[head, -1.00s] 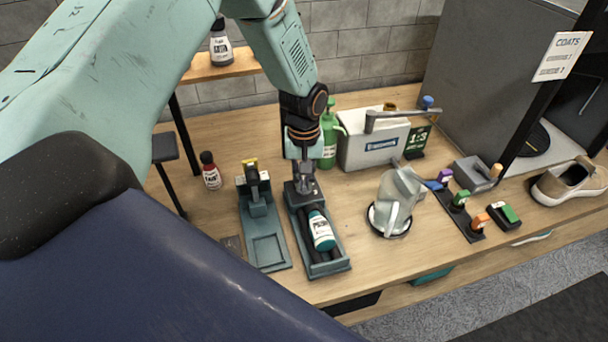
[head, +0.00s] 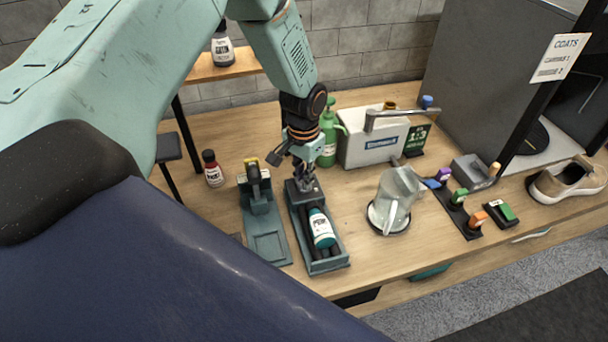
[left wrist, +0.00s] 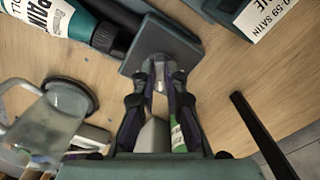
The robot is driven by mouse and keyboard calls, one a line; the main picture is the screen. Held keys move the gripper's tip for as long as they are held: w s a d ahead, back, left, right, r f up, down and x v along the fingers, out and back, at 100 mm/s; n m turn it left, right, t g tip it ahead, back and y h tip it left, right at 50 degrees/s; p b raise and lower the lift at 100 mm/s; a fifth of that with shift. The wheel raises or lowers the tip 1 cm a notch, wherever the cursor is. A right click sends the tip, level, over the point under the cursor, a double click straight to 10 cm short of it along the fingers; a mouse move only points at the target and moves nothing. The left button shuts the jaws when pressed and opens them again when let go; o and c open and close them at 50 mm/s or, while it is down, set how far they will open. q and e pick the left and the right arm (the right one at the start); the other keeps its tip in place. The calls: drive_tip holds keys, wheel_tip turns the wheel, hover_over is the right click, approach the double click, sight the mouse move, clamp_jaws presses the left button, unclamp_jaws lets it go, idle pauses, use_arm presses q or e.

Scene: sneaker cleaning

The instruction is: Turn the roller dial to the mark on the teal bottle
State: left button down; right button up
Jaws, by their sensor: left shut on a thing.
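The teal bottle (head: 321,230) with a white label lies on black rollers in the roller tray (head: 335,265). It also shows at the top left of the left wrist view (left wrist: 45,18). The dial block (head: 297,199) is at the tray's far end; its dark square top shows in the left wrist view (left wrist: 185,48). My left gripper (head: 304,181) points down over this block. In the left wrist view its fingers (left wrist: 160,68) are closed together on the dial knob, which they mostly hide. The dial's marks cannot be read. My right gripper is not in view.
A second teal stand (head: 267,246) is close on the left. A green pump bottle (head: 329,135) and a grey-white box (head: 365,145) stand behind. A clear pitcher (head: 392,205) stands to the right. A beige shoe (head: 567,182) is at far right.

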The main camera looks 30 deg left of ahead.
use_arm(q)
drive_tip(key=shift+m, duration=0.4)
drive_tip(key=c, duration=1.4)
unclamp_jaws()
drive_tip(key=shift+s, duration=0.1)
drive_tip(key=shift+r, duration=0.35)
wheel_tip(320, 180, up, 11)
drive_tip(key=shift+r, duration=0.2)
drive_tip(key=shift+f, duration=0.1)
